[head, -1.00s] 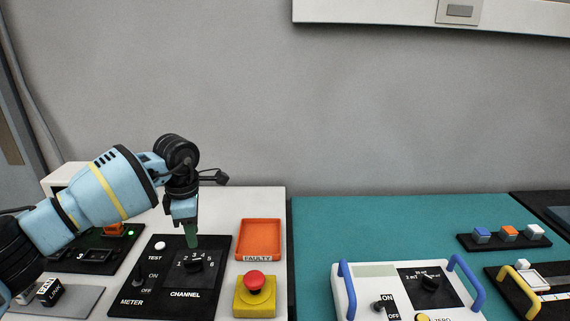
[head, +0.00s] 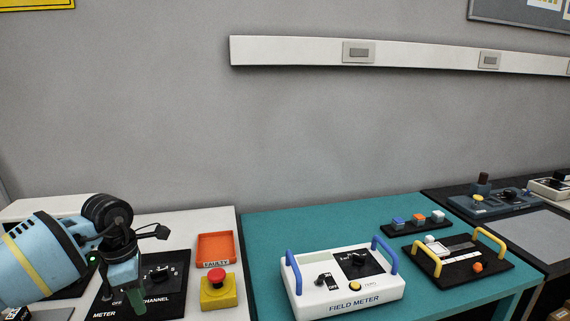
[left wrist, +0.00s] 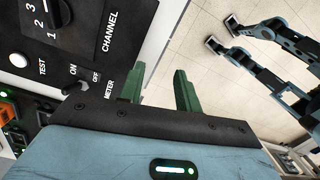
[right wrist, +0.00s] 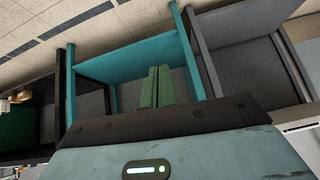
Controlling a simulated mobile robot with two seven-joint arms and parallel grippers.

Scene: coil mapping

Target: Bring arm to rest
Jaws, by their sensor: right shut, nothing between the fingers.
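My left arm comes in from the left in the head view. My left gripper (head: 138,298) hangs over the front of the black meter panel (head: 178,262), in front of and left of the CHANNEL knob (head: 158,274). In the left wrist view its two green fingers (left wrist: 157,88) stand apart with nothing between them, and the panel (left wrist: 95,50) shows beside them. My right gripper is out of the head view. In the right wrist view its green fingers (right wrist: 157,88) are together and empty, pointing toward a teal table frame (right wrist: 130,58).
A yellow box with a red button (head: 218,290) and an orange FAULTY tray (head: 215,247) are right of the panel. A white field meter (head: 342,290) with blue handles stands on the teal table (head: 290,225).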

